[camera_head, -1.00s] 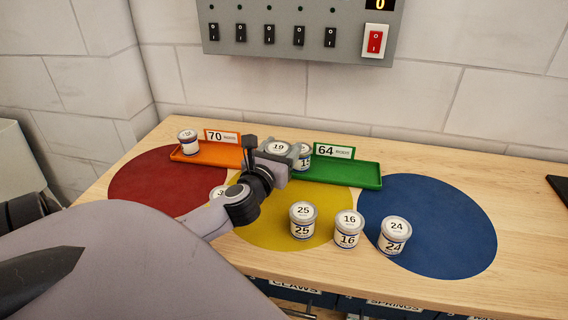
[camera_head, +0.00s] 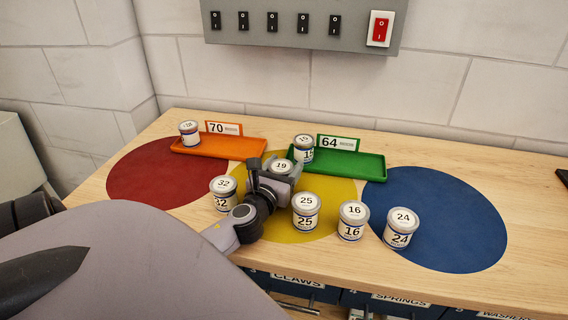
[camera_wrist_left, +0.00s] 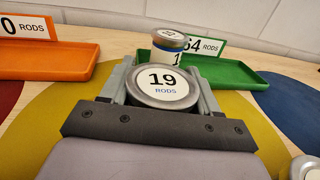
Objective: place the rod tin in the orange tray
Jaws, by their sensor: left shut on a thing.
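The rod tin (camera_head: 282,167), with a white lid marked 19, is between the fingers of my left gripper (camera_head: 279,174), which is shut on it. In the left wrist view the same tin (camera_wrist_left: 165,85) reads "19 RODS" and looks upright. It is in front of the green tray, over the yellow circle; I cannot tell its height above the bench. The orange tray (camera_head: 230,149) lies farther back and left, with a sign reading 70 and one tin (camera_head: 189,134) at its left end. It also shows in the left wrist view (camera_wrist_left: 50,62). My right gripper is out of view.
The green tray (camera_head: 350,163), signed 64, holds a tin (camera_head: 303,149) at its left end. Tins 32 (camera_head: 222,194), 25 (camera_head: 305,211), 16 (camera_head: 353,221) and 24 (camera_head: 401,229) stand along the front. The orange tray's middle and right are clear.

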